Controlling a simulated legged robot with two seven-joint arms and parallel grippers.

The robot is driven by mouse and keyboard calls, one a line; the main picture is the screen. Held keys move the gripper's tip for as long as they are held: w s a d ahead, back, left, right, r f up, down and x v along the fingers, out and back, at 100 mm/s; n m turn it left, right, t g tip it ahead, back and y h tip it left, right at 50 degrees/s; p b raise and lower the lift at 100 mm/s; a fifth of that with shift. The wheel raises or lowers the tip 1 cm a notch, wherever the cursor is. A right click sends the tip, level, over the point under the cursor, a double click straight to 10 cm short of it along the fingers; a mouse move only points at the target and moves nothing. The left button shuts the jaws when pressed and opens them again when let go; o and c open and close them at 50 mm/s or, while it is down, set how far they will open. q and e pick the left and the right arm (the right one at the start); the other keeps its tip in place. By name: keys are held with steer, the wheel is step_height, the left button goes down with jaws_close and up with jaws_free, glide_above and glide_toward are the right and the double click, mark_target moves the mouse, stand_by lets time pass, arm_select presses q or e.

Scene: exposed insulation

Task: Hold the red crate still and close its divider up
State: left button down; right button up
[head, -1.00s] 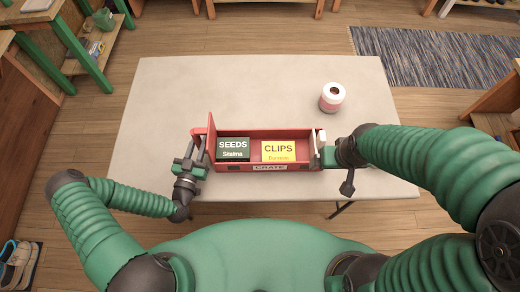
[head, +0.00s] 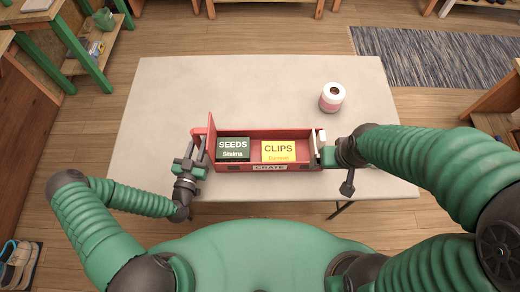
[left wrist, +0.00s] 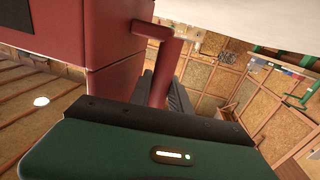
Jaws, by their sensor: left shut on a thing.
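The red crate (head: 270,168) stands near the front edge of the pale table. A dark green SEEDS box (head: 233,148) and a yellow CLIPS box (head: 279,150) sit inside it, with a gap between them. A thin red panel (head: 211,132), seemingly the divider, stands up above the rim near the crate's left end. My left gripper (head: 190,161) is shut on the crate's left handle, which shows as a red bar (left wrist: 165,75) in the left wrist view. My right gripper (head: 322,152) is at the crate's right end; its finger gap is unclear.
A white and pink roll (head: 332,97) stands on the table (head: 230,90) behind the crate's right end. The rest of the tabletop behind the crate is clear. A green-legged shelf (head: 85,45) is at the far left and a striped rug (head: 440,60) lies at the back right.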

mark_target(317, 145)
stand_by(0.8)
steer(key=shift+s, duration=0.1)
steer(key=shift+c, duration=0.4)
stand_by(1.1)
